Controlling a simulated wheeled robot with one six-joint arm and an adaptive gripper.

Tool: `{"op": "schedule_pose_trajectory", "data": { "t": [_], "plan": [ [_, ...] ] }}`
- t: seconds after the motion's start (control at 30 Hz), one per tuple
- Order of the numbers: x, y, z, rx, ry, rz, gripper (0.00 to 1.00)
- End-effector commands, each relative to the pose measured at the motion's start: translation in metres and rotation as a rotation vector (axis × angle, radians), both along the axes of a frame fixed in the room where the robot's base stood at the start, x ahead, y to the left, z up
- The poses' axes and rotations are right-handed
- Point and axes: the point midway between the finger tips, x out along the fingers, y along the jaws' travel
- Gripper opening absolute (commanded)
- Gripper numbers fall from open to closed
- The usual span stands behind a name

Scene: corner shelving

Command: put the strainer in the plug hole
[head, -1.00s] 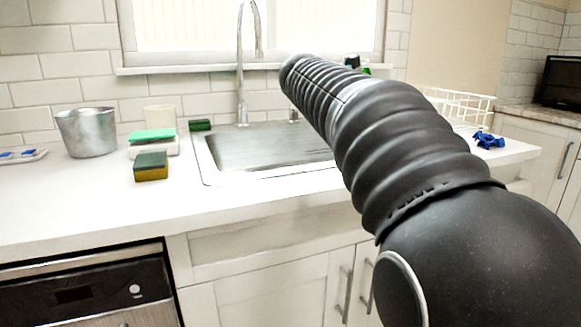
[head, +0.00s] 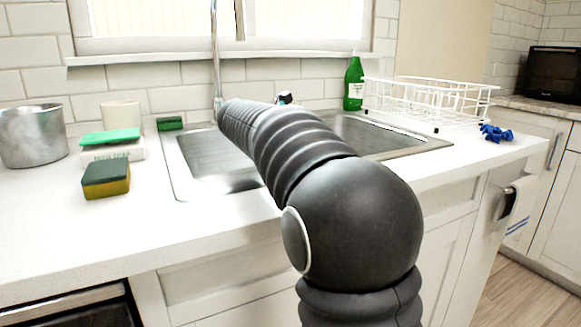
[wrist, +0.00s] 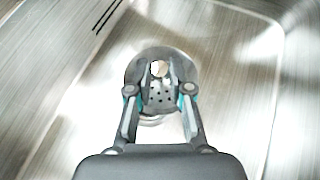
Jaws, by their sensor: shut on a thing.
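In the wrist view my gripper (wrist: 160,76) is shut on the strainer (wrist: 160,98), a round grey piece with small holes that shows between the fingers. It is over the brushed steel floor of the sink (wrist: 75,125). A pale curved rim, seemingly the plug hole (wrist: 151,121), shows just below the strainer's edge; most of it is hidden. I cannot tell whether the strainer touches it. In the head view my arm hides the gripper and the strainer. The sink's left basin (head: 212,158) and right basin (head: 375,135) show on either side of my arm.
A tap (head: 216,60) rises behind the sink. A sponge (head: 106,179), a metal pot (head: 32,137) and a white cup (head: 122,115) stand left. A green bottle (head: 354,84), a white dish rack (head: 430,101) and a blue item (head: 496,133) are right. The front left counter is clear.

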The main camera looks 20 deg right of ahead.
Motion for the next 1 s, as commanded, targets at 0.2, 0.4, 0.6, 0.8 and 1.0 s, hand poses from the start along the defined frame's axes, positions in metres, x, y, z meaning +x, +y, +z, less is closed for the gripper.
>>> {"op": "schedule_pose_trajectory", "data": {
  "t": [0.2,0.4,0.6,0.8,1.0],
  "plan": [
    [0.02,0.009,-0.012,-0.001,-0.001,0.001,0.0],
    [0.021,0.009,-0.027,-0.001,0.002,0.0,0.0],
    [0.021,0.009,-0.052,-0.002,0.001,0.001,0.0],
    [0.021,0.009,-0.054,-0.001,0.0,0.0,0.0],
    [0.021,0.009,-0.054,0.0,0.0,0.0,0.4]
  ]
}}
